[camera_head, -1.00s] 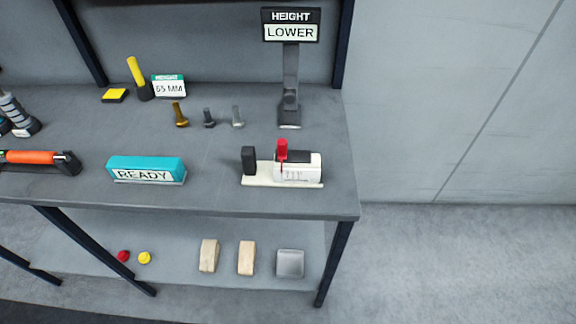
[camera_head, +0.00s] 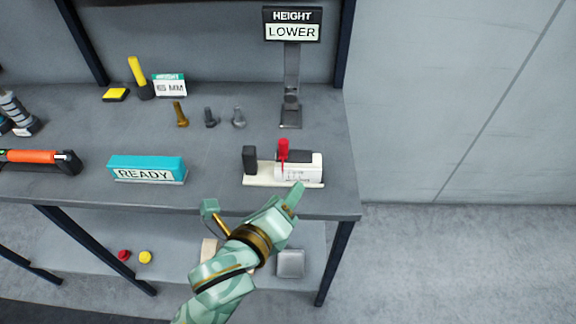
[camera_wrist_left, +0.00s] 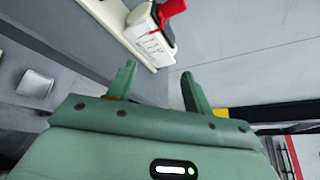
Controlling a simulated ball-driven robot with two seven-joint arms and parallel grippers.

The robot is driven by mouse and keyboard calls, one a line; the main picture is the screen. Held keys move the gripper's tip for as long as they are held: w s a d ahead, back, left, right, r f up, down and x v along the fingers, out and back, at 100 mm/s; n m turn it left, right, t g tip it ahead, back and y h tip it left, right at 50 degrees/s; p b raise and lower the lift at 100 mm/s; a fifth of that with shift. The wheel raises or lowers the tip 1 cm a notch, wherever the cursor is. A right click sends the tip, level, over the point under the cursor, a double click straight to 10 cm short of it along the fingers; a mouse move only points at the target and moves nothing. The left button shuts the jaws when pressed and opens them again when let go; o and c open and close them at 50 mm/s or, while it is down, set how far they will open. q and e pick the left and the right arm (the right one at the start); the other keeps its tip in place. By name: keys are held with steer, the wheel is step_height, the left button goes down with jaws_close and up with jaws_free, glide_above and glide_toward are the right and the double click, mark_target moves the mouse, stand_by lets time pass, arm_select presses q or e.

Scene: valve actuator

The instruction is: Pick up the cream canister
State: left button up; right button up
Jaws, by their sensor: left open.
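A white, canister-like body (camera_head: 303,167) with a red lever (camera_head: 283,150) sits on a cream base plate (camera_head: 262,181) near the front right of the bench; I cannot tell whether it is the cream canister, and I see no other clear candidate. It also shows at the top of the left wrist view (camera_wrist_left: 150,38). My left gripper (camera_head: 294,194) is at the bench's front edge, just below and in front of that plate. In the left wrist view its two fingers (camera_wrist_left: 158,80) are apart, with nothing between them. My right gripper is not in view.
A black block (camera_head: 250,160) stands on the plate's left end. A teal READY block (camera_head: 147,165) and an orange-handled tool (camera_head: 33,157) lie to the left. Bolts (camera_head: 210,118) and a HEIGHT sign post (camera_head: 291,85) stand behind. A lower shelf holds a grey square piece (camera_head: 290,263).

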mark_target(247, 166)
arm_select(q)
steer(key=a+m+y, duration=0.1)
steer(key=a, duration=0.1)
steer(key=w+a+m+y, duration=0.1)
steer(key=a+m+y, duration=0.1)
steer(key=a, duration=0.1)
steer(key=w+a+m+y, duration=0.1)
steer(key=a+m+y, duration=0.1)
steer(key=shift+a+r, duration=0.25)
steer(key=shift+r, duration=0.15)
steer(key=shift+m+y, duration=0.4)
steer(key=x, duration=0.6)
steer(key=shift+w+a, duration=0.2)
steer(key=shift+a, duration=0.15)
steer(key=x, duration=0.5)
steer(key=shift+w+d, duration=0.2)
steer(key=shift+w, duration=0.15)
steer(key=shift+r, duration=0.1)
jaws_close()
